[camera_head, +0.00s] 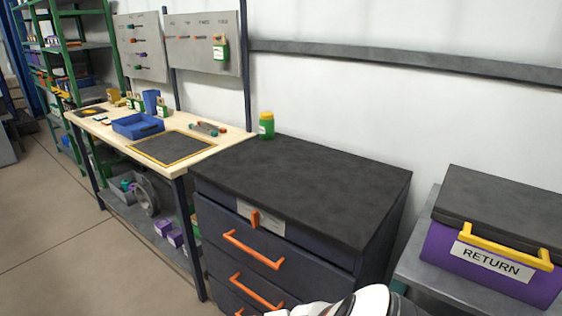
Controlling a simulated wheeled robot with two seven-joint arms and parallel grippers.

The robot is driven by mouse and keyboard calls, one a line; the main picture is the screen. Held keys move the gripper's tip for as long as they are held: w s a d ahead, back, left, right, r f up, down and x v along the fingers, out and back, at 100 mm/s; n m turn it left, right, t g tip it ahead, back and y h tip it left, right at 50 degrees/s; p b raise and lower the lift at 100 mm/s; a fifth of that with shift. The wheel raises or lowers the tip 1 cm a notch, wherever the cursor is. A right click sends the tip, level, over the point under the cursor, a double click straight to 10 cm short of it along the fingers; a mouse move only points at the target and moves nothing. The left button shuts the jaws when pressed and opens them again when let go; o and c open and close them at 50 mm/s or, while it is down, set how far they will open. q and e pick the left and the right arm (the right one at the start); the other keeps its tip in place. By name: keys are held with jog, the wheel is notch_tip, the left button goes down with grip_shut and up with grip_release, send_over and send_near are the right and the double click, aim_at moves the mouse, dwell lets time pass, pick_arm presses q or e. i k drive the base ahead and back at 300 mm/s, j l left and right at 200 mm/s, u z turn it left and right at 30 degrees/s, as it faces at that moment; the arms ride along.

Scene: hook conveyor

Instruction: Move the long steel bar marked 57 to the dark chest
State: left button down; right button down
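The dark chest (300,185) stands at the centre, with a black top and dark blue drawers with orange handles. Its drawers look shut. An orange latch-like piece (255,218) sits on a pale plate at its upper front. I see no long steel bar marked 57 in this view. A white part of my own arm shows at the bottom edge, but neither gripper is in view.
Left of the chest is a wooden workbench (195,142) with a blue tray (138,126), a yellow-edged dark mat (172,148) and small tools. A purple RETURN box (490,255) with a yellow handle stands on a grey table at right. Open floor (80,240) lies at left.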

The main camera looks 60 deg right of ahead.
aim_at(279, 184)
jog(key=i+l, duration=0.1)
jog(key=i, duration=1.1)
jog(key=i+j+z, duration=0.15)
jog(key=i+z, duration=0.15)
jog(key=i, duration=0.6)
jog(key=z, duration=2.65)
